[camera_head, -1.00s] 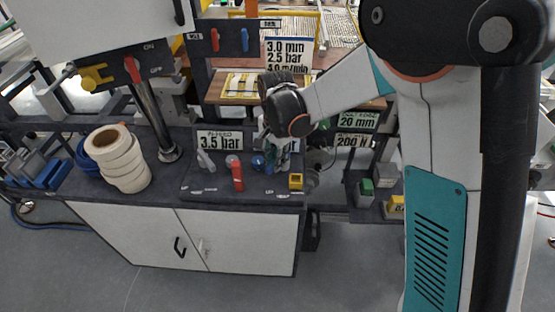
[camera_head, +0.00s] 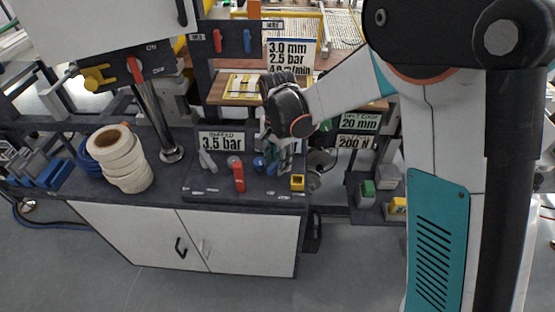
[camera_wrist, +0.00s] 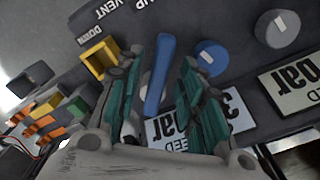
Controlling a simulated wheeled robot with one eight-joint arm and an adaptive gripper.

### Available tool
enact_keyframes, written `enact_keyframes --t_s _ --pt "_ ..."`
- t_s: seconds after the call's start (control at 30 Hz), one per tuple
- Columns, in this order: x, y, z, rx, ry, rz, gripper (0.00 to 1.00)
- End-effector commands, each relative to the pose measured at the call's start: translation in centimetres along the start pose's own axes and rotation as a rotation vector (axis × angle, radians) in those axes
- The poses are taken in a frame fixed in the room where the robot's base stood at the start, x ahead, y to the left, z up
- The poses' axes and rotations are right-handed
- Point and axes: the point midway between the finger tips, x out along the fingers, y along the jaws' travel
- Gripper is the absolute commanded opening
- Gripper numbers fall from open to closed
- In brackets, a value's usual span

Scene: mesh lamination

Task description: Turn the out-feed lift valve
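A blue lever (camera_wrist: 158,78) stands between the two teal fingers of my gripper (camera_wrist: 160,105) in the wrist view. The fingers are apart, with a gap on each side of the lever. DOWN, UP and VENT markings show on the dark panel (camera_wrist: 190,18) beyond it. In the head view my gripper (camera_head: 279,152) is low over the right part of the valve panel (camera_head: 210,187) and mostly hides the blue lever. A red lever (camera_head: 238,177) stands to the left. I cannot read a label naming the out-feed lift valve.
A blue knob (camera_wrist: 210,57) sits close beside the right finger, and a grey knob (camera_wrist: 277,28) lies farther right. A yellow square block (camera_wrist: 98,58) is near the left finger. A 3.5 bar sign (camera_head: 221,141) stands behind the panel. Tape rolls (camera_head: 120,158) stand at left.

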Motion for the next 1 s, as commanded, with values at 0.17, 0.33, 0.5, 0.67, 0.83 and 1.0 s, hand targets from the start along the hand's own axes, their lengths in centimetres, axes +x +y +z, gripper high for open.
enact_keyframes --t_s 0.17,0.33,0.5,0.67,0.83,1.0 --pt "-1.9 0.0 0.0 0.0 0.0 0.0 0.35" --pt "-5.4 0.0 0.0 0.0 0.0 0.0 0.35" --pt "-8.7 0.0 0.0 0.0 0.0 0.0 0.35" --pt "-10.8 0.0 0.0 0.0 0.0 0.0 0.35" --pt "-11.8 0.0 0.0 0.0 0.0 0.0 0.35" --pt "-11.9 0.0 0.0 0.0 0.0 0.0 0.35"
